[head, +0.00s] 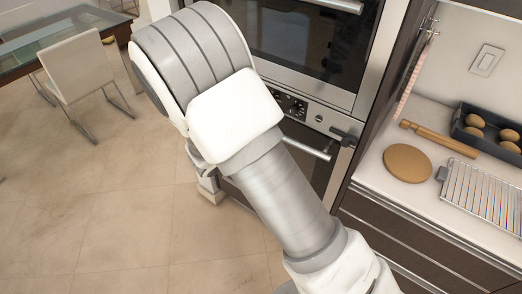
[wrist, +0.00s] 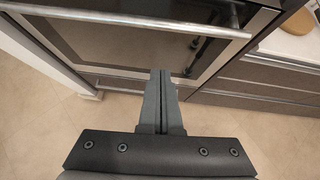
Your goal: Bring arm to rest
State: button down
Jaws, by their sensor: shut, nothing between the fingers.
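My arm crosses the middle of the head view, bent in front of the stacked ovens. My gripper (wrist: 162,75) shows in the wrist view with its two dark fingers together and nothing between them. It points toward the floor and the lower front of the oven. In the head view the fingers are hidden behind my arm. The upper oven (head: 300,40) and the lower oven (head: 310,165) are partly covered by my arm. An oven's dark glass door (wrist: 130,40) with a metal bar handle (wrist: 130,22) lies beyond the fingers in the wrist view.
A counter at the right holds a round board (head: 407,163), a rolling pin (head: 438,139), a wire rack (head: 485,193) and a dark tray (head: 462,130) with several buns. A chair (head: 85,68) and glass table (head: 55,40) stand at upper left. The tiled floor (head: 110,210) is clear.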

jog(key=shift+s+a+r, duration=0.15)
jog(key=shift+s+r, duration=0.05)
jog(key=shift+s, duration=0.05)
jog(key=s+d+r+m+g, duration=0.2)
jog(key=s+d+r+m, duration=0.2)
jog(key=d+r+m, duration=0.35)
jog(key=s+d+r+m+g, duration=0.2)
jog(key=s+d+r+m, duration=0.2)
jog(key=d+r+m, duration=0.3)
jog(key=s+r+m+y, duration=0.3)
jog(key=s+r+m, duration=0.2)
jog(key=s+m, duration=0.2)
jog(key=s+r+m+t+y, duration=0.1)
jog(key=s+r+m+y, duration=0.2)
jog(key=s+r+m, duration=0.3)
jog(key=shift+s+r+m, duration=0.15)
jog(key=shift+s+m, duration=0.6)
jog(key=shift+s, duration=1)
jog(key=shift+a, duration=0.1)
